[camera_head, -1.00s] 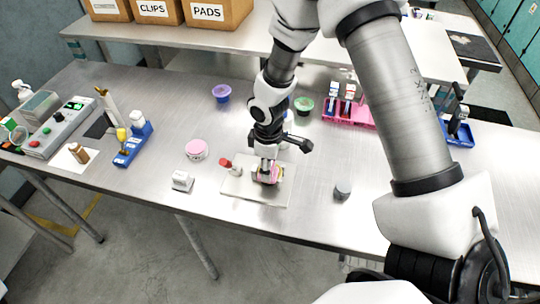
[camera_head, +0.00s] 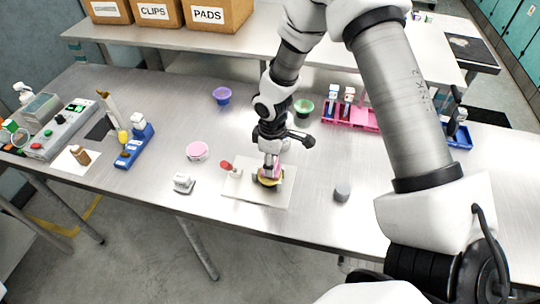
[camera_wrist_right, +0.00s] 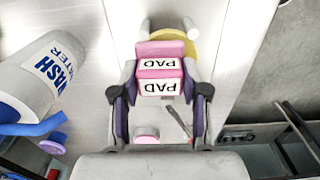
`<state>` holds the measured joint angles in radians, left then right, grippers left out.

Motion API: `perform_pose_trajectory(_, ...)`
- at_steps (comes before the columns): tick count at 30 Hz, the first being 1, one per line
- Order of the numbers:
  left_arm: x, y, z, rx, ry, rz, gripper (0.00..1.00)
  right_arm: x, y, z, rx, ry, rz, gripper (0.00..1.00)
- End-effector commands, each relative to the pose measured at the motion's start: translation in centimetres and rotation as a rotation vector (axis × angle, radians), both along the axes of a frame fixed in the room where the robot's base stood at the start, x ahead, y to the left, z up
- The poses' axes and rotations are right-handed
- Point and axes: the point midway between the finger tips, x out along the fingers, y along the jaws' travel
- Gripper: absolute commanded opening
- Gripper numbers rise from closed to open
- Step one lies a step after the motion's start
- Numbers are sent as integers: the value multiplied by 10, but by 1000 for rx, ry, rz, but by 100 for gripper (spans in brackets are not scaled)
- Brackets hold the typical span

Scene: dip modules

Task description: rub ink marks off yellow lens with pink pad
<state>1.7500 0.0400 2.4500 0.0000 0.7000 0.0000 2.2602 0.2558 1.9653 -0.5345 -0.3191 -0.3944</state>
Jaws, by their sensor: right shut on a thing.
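My right gripper (camera_head: 271,165) is shut on a pink pad, with one finger on each side, as the right wrist view (camera_wrist_right: 160,112) shows. The pink pad (camera_wrist_right: 160,68) has white faces lettered PAD. The yellow lens (camera_head: 267,183) lies on a pale plate (camera_head: 243,190) on the bench, directly under the pad in the head view. In the wrist view the lens (camera_wrist_right: 187,45) shows partly behind the pad. The pad is at the lens, but I cannot tell whether they touch. The pad and gripper hide much of the lens, and I make out no ink marks. My left gripper is out of view.
A red-tipped fixture (camera_head: 227,166) stands at the plate's left edge. A pink round dish (camera_head: 197,151), a small white block (camera_head: 183,183) and a grey cylinder (camera_head: 342,191) stand around the plate. A pink rack (camera_head: 352,118) is behind right.

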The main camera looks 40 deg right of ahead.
Motion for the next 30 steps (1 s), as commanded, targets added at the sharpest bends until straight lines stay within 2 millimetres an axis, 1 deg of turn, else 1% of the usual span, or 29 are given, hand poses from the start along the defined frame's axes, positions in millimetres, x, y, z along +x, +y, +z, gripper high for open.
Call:
perform_pose_trajectory(1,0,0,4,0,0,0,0,2,-3,2,0,1,-1,17)
perform_pose_trajectory(4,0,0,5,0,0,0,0,5,-7,2,0,1,-1,17)
perform_pose_trajectory(11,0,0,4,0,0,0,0,6,-8,1,-1,1,0,17)
perform_pose_trajectory(14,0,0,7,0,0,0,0,6,-7,4,-1,2,0,17)
perform_pose_trajectory(30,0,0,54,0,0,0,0,6,-7,57,-1,1,0,17)
